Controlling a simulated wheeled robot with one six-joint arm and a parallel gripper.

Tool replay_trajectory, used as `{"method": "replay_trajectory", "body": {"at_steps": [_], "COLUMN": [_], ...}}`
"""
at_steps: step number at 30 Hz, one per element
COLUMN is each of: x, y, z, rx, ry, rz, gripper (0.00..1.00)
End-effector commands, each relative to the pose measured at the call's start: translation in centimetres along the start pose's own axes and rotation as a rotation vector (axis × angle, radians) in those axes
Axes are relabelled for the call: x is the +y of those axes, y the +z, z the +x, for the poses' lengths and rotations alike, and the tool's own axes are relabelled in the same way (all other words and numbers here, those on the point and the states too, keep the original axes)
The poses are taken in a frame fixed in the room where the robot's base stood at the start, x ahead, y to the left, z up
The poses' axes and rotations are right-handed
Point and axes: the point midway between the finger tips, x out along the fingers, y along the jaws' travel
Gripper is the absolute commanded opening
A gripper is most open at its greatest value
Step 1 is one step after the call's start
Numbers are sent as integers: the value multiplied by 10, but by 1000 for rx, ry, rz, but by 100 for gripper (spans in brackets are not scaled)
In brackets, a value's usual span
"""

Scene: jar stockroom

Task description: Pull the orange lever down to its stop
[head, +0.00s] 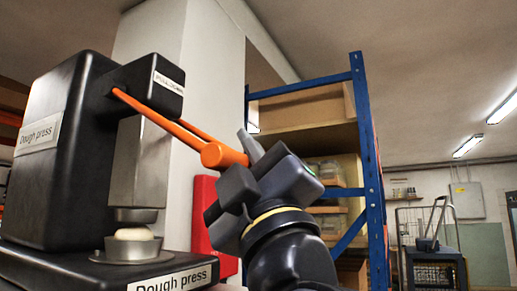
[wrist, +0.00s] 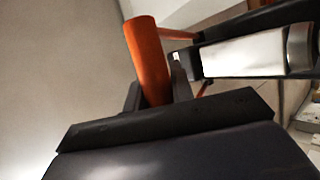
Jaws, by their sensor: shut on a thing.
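The dough press (head: 70,150) is a black machine with a "Dough press" label, at the left in the head view. Its orange lever (head: 170,121) has two thin arms that slope down to the right from the press head to a thick crossbar grip. My gripper (head: 243,152) is at the grip's right end. In the wrist view the orange grip (wrist: 147,58) stands between the fingers of my gripper (wrist: 155,92), which are shut on it. A pale dough ball (head: 132,233) sits in a metal cup (head: 128,249) under the ram (head: 140,165), with the ram's plate just above it.
A blue-framed shelf (head: 372,150) with boxes stands behind my gripper. A red object (head: 206,205) is on the wall behind the press. A dark cart (head: 437,265) stands at the far right. The air below the lever grip, right of the cup, looks clear.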

Motion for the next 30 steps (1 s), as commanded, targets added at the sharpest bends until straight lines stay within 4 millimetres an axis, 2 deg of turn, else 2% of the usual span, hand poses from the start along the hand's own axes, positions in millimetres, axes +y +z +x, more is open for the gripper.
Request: {"method": "replay_trajectory", "body": {"at_steps": [1, 3, 12, 19, 30], "x": [-15, -27, -66, -78, -79], "y": [3, 4, 8, 8, 8], "z": [-6, -9, -16, -16, -16], "rx": [-1, -1, -2, -2, -2], "ry": [-10, -11, -19, -20, -16], "rz": [-2, -2, -5, -5, -5], "gripper": [0, 0, 0, 0, 0]}}
